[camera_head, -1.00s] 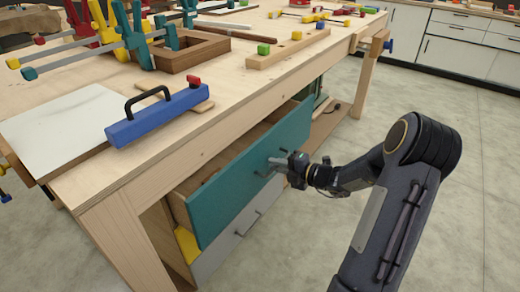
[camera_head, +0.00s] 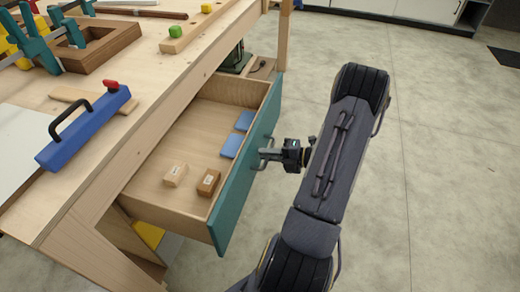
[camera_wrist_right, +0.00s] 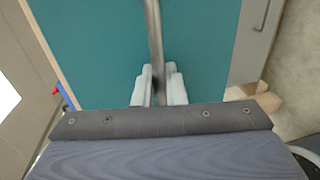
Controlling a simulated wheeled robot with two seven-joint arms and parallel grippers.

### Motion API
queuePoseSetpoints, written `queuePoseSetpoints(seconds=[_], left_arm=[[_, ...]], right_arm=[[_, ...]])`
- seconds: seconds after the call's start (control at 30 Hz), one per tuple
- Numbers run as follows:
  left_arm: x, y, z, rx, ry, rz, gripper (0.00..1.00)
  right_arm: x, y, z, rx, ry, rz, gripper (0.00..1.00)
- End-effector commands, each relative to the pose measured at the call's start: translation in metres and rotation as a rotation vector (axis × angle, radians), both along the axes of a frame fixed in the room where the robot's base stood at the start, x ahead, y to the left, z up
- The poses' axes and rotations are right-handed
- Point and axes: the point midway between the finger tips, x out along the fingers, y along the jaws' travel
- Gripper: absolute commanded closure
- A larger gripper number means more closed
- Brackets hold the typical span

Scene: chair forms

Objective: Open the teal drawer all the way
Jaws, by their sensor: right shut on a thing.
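The teal drawer (camera_head: 243,189) is pulled well out from under the wooden workbench, with its wooden inside showing in the head view. Its teal front also fills much of the right wrist view (camera_wrist_right: 100,62). My right gripper (camera_head: 270,154) is shut on the drawer's metal bar handle (camera_wrist_right: 154,40); in the right wrist view its two pale fingers (camera_wrist_right: 159,86) stand on either side of the bar. Inside the drawer lie two blue blocks (camera_head: 231,146), a pale wooden block (camera_head: 175,175) and a brown block (camera_head: 208,183). My left gripper is out of view.
The workbench top (camera_head: 155,82) holds a blue tool with a black handle (camera_head: 84,128), a wooden frame (camera_head: 100,45) and clamps. A yellow thing (camera_head: 149,235) shows below the drawer. Grey floor (camera_head: 430,170) to the right is clear.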

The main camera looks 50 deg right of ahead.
Motion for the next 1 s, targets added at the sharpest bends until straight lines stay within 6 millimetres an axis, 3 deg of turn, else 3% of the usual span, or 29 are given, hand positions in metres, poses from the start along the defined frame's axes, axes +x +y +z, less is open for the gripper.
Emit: queuePoseSetpoints(seconds=[0.37,0.4,0.43,0.73,1.0], left_arm=[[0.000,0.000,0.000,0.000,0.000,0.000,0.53],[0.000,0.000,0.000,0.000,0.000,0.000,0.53],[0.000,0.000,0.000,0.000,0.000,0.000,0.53],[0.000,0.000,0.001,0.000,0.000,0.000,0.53],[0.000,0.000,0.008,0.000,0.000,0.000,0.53]], right_arm=[[-0.002,0.000,-0.001,0.000,0.001,0.002,1.00],[-0.002,0.000,-0.001,0.000,0.001,0.002,0.88],[-0.002,0.000,-0.001,0.000,0.001,0.002,0.84],[-0.003,-0.001,0.000,0.000,0.001,0.000,0.83],[-0.036,-0.016,0.008,-0.003,0.002,-0.003,0.83]])
